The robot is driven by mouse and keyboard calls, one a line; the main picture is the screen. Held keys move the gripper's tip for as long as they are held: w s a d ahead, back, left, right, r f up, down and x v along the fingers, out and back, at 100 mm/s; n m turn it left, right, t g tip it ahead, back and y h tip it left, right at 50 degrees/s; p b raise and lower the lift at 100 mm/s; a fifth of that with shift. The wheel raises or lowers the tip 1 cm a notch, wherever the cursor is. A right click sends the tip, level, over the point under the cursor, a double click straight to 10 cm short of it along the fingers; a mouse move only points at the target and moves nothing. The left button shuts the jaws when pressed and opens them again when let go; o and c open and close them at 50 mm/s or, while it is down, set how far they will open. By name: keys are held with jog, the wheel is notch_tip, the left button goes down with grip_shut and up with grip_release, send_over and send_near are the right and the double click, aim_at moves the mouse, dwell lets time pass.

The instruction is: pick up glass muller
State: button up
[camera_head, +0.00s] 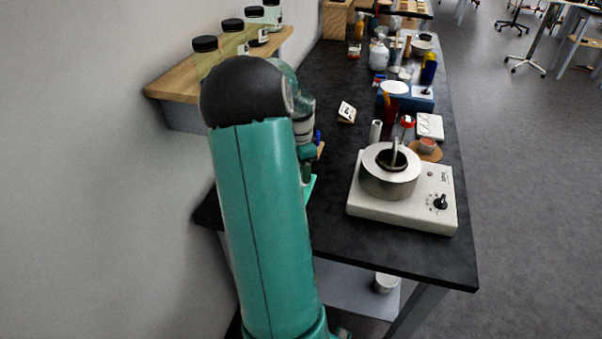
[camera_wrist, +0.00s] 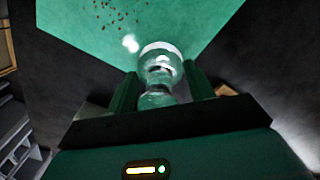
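The glass muller (camera_wrist: 160,58) shows in the wrist view as a clear piece with a wide rounded end and a narrower neck. Its wide end is toward a green slab (camera_wrist: 85,30) with dark red specks. My gripper (camera_wrist: 161,74) has its two dark green fingers on either side of the muller's near part. The fingers stand apart with the glass between them; whether they touch it I cannot tell. In the head view my arm hides the muller and most of the gripper. Only an edge of the green slab (camera_head: 311,189) shows there.
A white hotplate (camera_head: 405,211) with a metal pot (camera_head: 388,184) stands on the dark bench (camera_head: 335,245), right of my arm. A wooden wall shelf (camera_head: 177,86) with several black-lidded jars is at left. Bottles and small items crowd the bench farther back.

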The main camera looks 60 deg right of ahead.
jog(key=shift+c, duration=0.9)
jog(key=shift+r, duration=0.15)
jog(key=shift+r, duration=0.25)
jog(key=r, duration=0.3)
jog(key=shift+s+a+r, duration=0.15)
jog(key=shift+a, duration=0.1)
jog(key=s+a+r, duration=0.7)
jog(key=a+r, duration=0.2)
jog(key=a, duration=0.2)
jog(key=shift+s, duration=0.2)
jog(key=shift+a, duration=0.1)
